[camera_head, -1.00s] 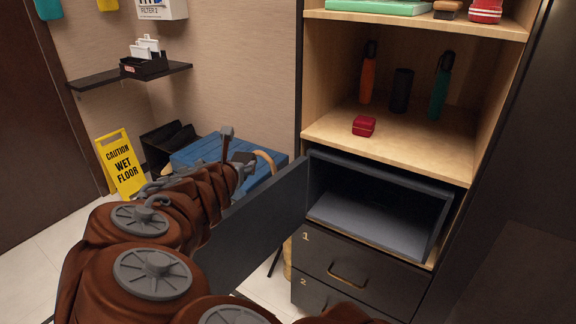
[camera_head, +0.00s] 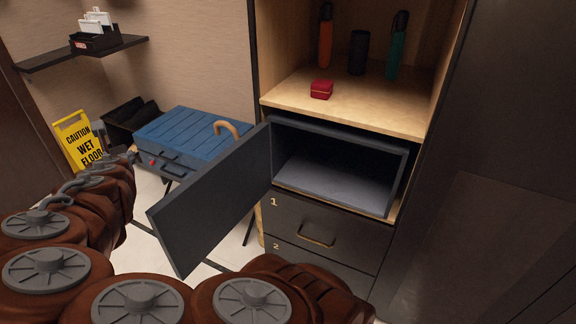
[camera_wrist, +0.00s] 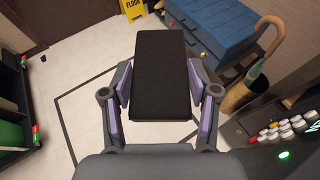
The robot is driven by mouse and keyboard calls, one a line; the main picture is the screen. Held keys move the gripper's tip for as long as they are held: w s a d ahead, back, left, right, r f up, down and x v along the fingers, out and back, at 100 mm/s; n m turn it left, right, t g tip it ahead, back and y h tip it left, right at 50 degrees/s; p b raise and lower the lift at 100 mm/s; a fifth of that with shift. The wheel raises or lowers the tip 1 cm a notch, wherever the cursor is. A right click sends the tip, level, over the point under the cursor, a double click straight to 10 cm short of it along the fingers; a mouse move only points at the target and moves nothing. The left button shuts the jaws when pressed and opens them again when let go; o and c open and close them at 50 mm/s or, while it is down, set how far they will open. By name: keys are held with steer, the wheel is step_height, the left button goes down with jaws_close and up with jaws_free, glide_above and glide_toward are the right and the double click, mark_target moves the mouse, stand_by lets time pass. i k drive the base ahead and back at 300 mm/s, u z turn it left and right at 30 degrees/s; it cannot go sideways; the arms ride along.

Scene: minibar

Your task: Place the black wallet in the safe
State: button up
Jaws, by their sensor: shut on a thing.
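The black wallet (camera_wrist: 161,80) is a flat dark rectangle held between the two purple-padded fingers of my gripper (camera_wrist: 160,98) in the wrist view. My gripper is shut on it, with tiled floor below. The safe (camera_head: 338,178) is a dark grey box in the cabinet, above the drawer marked 1. Its door (camera_head: 215,205) stands wide open to the left, and its inside looks empty. In the head view my arm reaches to the left, in front of the safe door; the gripper and wallet are not visible there.
A blue chest (camera_head: 190,140) stands left of the safe door. A yellow wet floor sign (camera_head: 80,146) is at far left. A red box (camera_head: 321,89) and several bottles stand on the shelf above the safe. An umbrella (camera_wrist: 262,60) stands in a holder.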

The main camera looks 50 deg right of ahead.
mark_target(359, 186)
steer(key=u, duration=2.2)
steer(key=k, duration=0.95)
steer(key=z, duration=0.4)
